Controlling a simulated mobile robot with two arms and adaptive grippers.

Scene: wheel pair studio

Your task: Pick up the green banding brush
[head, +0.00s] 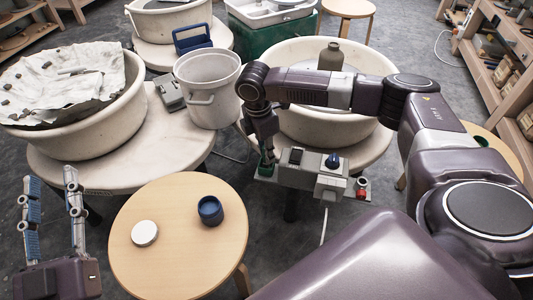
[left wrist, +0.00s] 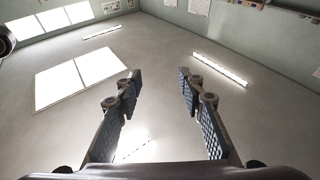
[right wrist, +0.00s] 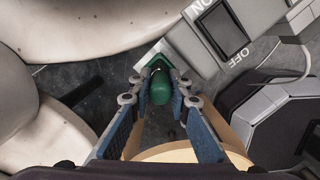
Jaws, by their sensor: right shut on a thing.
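The green banding brush (right wrist: 160,88) is between the fingers of my right gripper (right wrist: 160,80) in the right wrist view, and the pads are shut on it. In the head view only a small green part (head: 264,171) shows below that gripper (head: 266,158), at the left end of a pale ledge beside the wheel's switch box. I cannot tell whether the brush still touches the ledge. My left gripper (head: 50,208) is open and empty at the left edge of the head view. In the left wrist view its fingers (left wrist: 157,80) point up at the ceiling.
A grey switch box (head: 310,172) and a small red item (head: 361,188) are right of the brush. A round wooden stool (head: 170,255) holds a blue cup (head: 210,210) and a white disc (head: 144,233). A white bucket (head: 210,90) and wheel basin (head: 372,60) stand close behind.

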